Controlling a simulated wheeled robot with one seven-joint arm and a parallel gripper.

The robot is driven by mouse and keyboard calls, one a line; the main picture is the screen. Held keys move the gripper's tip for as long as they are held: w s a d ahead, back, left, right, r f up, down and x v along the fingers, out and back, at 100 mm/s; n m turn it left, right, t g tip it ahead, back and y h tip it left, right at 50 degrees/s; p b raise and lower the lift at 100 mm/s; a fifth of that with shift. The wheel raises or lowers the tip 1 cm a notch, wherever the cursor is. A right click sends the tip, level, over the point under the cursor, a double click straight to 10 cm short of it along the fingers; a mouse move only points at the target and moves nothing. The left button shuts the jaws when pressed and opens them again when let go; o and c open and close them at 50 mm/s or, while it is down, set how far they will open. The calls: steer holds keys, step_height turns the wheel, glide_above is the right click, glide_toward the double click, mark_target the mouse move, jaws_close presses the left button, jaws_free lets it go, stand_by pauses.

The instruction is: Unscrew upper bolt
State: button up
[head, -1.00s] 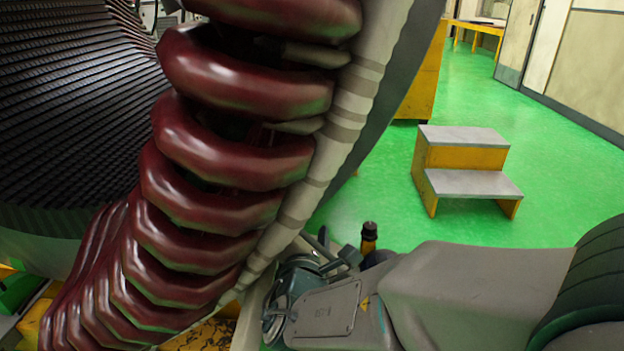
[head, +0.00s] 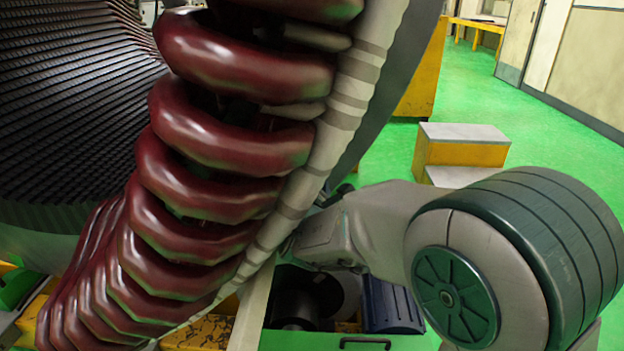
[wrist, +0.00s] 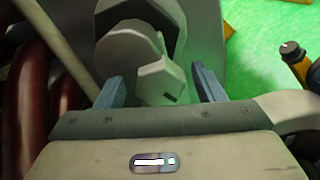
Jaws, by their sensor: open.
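In the wrist view the upper bolt shows as a pale hexagonal head (wrist: 160,80) in front of a rounded grey fitting (wrist: 130,42). My gripper (wrist: 157,76) is open, with one blue-grey finger to the left of the bolt head and the other to its right. I cannot tell how deep the head sits between the fingers. In the head view the bolt and the gripper are hidden behind the stator's ring and coils.
Dark red stator coils (head: 210,140) and a pale banded ring (head: 315,160) stand close left of my arm. Below is an open bin with dark and blue items (head: 390,305). A yellow-grey step stool (head: 462,150) stands on open green floor. A black-and-orange bottle-like object (wrist: 296,60) is at right.

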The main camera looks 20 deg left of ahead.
steer(key=c, duration=1)
steer(key=shift+o, duration=0.2)
steer(key=shift+n, duration=0.3)
steer(key=n, duration=0.3)
steer(key=shift+n, duration=2)
steer(key=o, duration=1)
steer(key=shift+c, duration=0.2)
